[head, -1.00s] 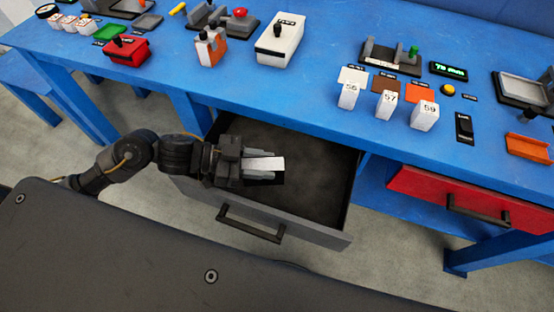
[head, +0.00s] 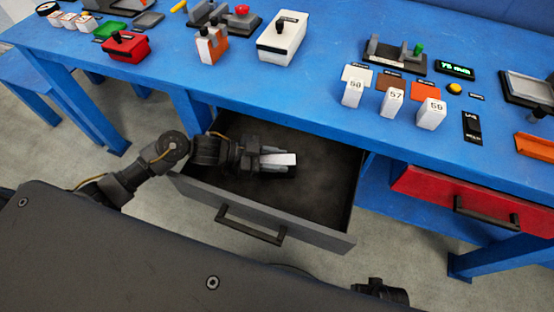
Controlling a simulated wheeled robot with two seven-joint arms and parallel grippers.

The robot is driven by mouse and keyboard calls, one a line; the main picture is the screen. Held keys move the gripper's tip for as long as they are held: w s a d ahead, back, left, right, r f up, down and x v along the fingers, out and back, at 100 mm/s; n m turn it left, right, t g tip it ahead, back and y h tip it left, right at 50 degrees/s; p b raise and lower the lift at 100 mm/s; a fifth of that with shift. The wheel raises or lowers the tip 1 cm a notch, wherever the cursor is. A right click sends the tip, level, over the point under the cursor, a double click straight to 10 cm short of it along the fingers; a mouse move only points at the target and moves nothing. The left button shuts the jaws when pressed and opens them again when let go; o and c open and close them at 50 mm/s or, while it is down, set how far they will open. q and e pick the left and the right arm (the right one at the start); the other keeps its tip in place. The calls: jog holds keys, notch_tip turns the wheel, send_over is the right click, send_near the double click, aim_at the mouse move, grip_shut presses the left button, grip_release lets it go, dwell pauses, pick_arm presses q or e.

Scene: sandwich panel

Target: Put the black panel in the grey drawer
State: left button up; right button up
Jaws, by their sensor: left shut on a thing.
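The grey drawer (head: 205,199) is pulled out from under the blue table, and its inside is dark. My left gripper (head: 281,161) is over the drawer's opening, towards its left half. The fingers hide part of the panel. I cannot tell whether the panel touches the drawer floor. My right gripper does not show; only a dark part of mine shows at the bottom right.
The drawer's front wall and handle (head: 250,224) face me. A shut red drawer (head: 470,200) is to the right. The blue table (head: 300,96) above holds a white box (head: 283,40), a red box (head: 127,48) and several numbered blocks. The drawer's right half is empty.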

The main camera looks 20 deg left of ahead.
pick_arm(q)
jog(key=shift+f, duration=0.1)
jog(key=o, duration=1)
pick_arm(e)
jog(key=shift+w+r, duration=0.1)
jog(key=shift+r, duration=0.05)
pick_arm(q)
jog(key=v, duration=0.7)
jog(key=shift+s+a+r, duration=0.1)
jog(key=shift+a+r, duration=0.1)
jog(key=shift+r, duration=0.05)
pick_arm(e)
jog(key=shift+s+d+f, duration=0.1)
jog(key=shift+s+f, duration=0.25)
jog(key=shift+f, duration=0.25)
